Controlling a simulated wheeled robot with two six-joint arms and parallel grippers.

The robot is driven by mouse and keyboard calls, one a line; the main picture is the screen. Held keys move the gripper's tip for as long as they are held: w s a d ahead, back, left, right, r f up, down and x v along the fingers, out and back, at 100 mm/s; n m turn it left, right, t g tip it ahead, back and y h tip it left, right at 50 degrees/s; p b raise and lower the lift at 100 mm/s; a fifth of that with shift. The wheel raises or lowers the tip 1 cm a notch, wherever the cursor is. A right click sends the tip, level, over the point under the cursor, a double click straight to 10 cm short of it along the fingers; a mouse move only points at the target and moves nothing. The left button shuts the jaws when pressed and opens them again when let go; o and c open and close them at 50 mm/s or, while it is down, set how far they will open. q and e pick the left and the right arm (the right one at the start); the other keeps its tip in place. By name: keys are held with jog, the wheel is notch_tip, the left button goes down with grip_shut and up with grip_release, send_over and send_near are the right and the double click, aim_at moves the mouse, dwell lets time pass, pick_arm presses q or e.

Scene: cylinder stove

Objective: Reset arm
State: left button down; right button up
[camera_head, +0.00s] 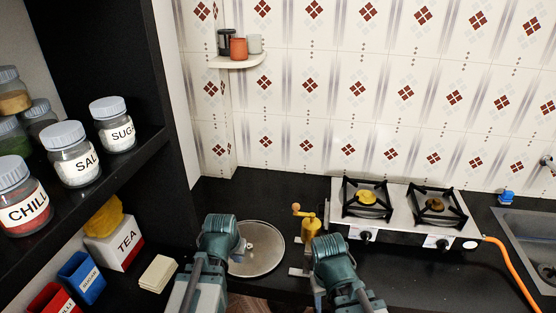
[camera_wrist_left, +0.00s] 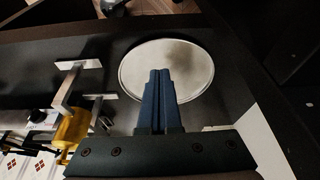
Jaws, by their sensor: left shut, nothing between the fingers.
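My left gripper (camera_wrist_left: 160,80) is shut and empty in the left wrist view, its dark blue fingers side by side. Its tips overlap the near edge of a round metal lid (camera_wrist_left: 170,62) in that view; I cannot tell whether they touch it. In the head view, the lid (camera_head: 262,258) lies flat on the black counter, partly behind my left arm, whose fingers are not clear there. My right arm comes in at lower middle in the head view, but its gripper fingers do not show.
A yellow hand grinder (camera_head: 310,228) stands close to my right arm; it also shows in the left wrist view (camera_wrist_left: 72,128). A two-burner stove (camera_head: 402,214) and sink (camera_head: 530,240) are at right. Jars (camera_head: 72,155) and a tea box (camera_head: 116,240) are at left.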

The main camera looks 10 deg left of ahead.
pick_arm(q)
jog(key=s+d+m+g, duration=0.2)
jog(key=s+d, duration=0.3)
jog(key=d, duration=0.2)
jog(key=s+d+f+m+g+y, duration=0.1)
jog(key=s+d+m+g, duration=0.1)
jog(key=s+d, duration=0.3)
jog(key=shift+s+d, duration=0.15)
jog(key=shift+d, duration=1.5)
